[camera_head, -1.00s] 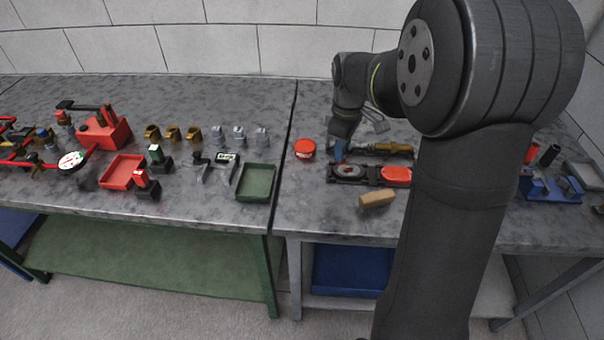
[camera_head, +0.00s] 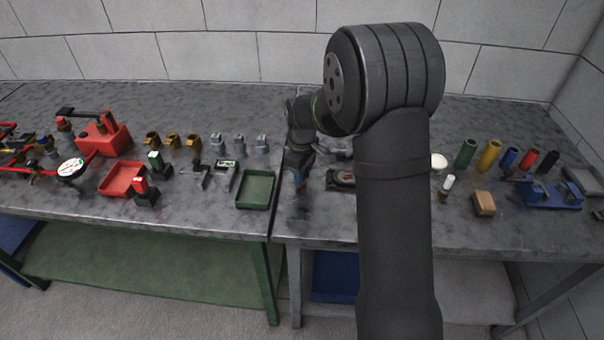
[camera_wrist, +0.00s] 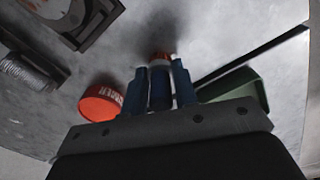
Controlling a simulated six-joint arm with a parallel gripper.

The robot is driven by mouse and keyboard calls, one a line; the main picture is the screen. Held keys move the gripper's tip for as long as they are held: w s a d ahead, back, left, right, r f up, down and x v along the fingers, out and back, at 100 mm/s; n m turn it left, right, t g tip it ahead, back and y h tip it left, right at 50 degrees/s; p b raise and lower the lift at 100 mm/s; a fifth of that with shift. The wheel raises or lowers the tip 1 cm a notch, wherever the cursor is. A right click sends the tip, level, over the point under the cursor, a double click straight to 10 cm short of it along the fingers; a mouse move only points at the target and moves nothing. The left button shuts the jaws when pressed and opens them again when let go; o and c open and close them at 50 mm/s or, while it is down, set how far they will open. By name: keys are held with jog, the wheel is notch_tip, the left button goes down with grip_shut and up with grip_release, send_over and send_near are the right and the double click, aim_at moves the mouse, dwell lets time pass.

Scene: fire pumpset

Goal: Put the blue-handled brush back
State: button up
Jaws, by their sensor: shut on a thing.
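My gripper (camera_head: 298,180) hangs over the left end of the right-hand table, near the seam between the tables. In the wrist view its two blue fingers (camera_wrist: 160,80) are shut on a blue-handled thing, seemingly the blue-handled brush (camera_wrist: 160,92), with a pale band and an orange-red end pointing away from me. It appears to be held above the grey tabletop, with a dark shadow near its end. In the head view the held thing is too small and covered to make out. A blue upright tube (camera_head: 509,157) stands among other coloured tubes at the right.
A red lettered tin (camera_wrist: 101,103) lies left of the fingers. A green tray (camera_head: 256,190) lies across the table seam on the left. Green (camera_head: 466,153) and yellow (camera_head: 489,155) tubes, a wooden block (camera_head: 484,203) and a blue stand (camera_head: 550,194) are at right. My arm hides the middle.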

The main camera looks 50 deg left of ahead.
jog(key=o, duration=1)
notch_tip(320, 180, up, 12)
jog(key=shift+r, duration=0.1)
notch_tip(320, 180, down, 13)
jog(key=shift+r, duration=2.25)
jog(key=shift+f, duration=0.1)
